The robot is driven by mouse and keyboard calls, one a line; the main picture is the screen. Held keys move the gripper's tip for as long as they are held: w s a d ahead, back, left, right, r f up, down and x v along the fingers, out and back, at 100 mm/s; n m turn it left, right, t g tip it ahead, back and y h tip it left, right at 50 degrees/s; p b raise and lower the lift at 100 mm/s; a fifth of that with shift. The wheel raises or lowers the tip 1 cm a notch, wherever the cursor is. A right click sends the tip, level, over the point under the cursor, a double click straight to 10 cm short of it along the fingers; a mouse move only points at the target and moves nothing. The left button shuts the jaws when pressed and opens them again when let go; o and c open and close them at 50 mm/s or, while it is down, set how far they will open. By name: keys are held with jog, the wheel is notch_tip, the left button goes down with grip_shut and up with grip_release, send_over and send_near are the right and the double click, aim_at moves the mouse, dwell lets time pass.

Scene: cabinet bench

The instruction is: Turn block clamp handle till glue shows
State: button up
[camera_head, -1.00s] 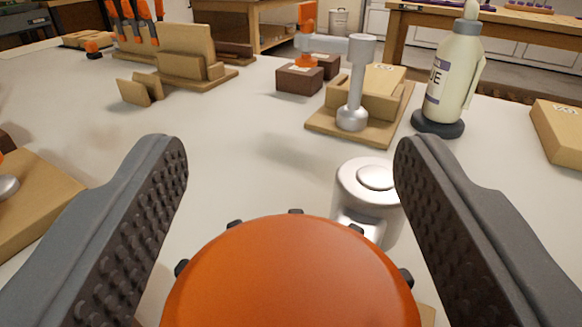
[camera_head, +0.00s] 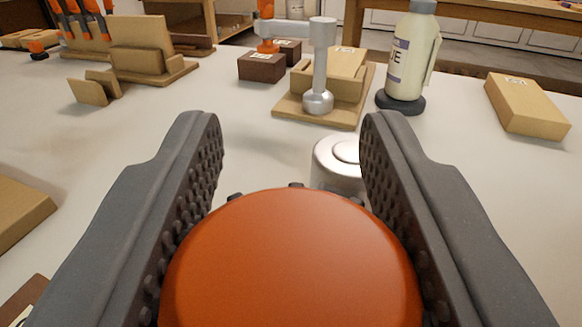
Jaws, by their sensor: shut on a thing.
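An orange round clamp handle (camera_head: 290,262) with dark knobs on its rim fills the bottom middle of the view. My gripper (camera_head: 290,150) has one finger on each side of it, and the fingers are shut on the handle. A silver metal cylinder (camera_head: 335,160), apparently part of the clamp, shows just behind the handle, partly hidden by the right finger. The block under the handle is hidden, and no glue line shows. A glue bottle (camera_head: 408,62) stands upright on the bench at the back right.
A wooden jig with a grey post clamp (camera_head: 318,85) stands ahead, beside dark blocks (camera_head: 262,67). A wooden block (camera_head: 525,103) lies at the right, another board (camera_head: 18,212) at the left. Wooden holders (camera_head: 140,55) stand at the back left. The bench (camera_head: 180,100) between is clear.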

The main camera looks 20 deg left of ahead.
jog(key=shift+d+r+m+t+h+p, duration=0.15)
jog(key=shift+m+h+p, duration=0.5)
jog(key=shift+h+p, duration=0.5)
jog(key=shift+r+m+t+h+p, duration=0.15)
jog(key=shift+m+h+p, duration=0.6)
jog(key=shift+p, duration=0.7)
jog(key=shift+d+f+m+h+p, duration=0.1)
jog(key=shift+d+m+h+p, duration=0.1)
jog(key=shift+m+h+p, duration=0.9)
jog(key=shift+h, duration=0.6)
jog(key=shift+d+f, duration=0.1)
jog(key=shift+f, duration=0.05)
jog(key=o, duration=1)
jog(key=shift+c, duration=0.2)
jog(key=s+a, duration=0.2)
jog(key=s, duration=1.1)
jog(key=shift+s+p, duration=0.3)
jog(key=shift+p, duration=0.05)
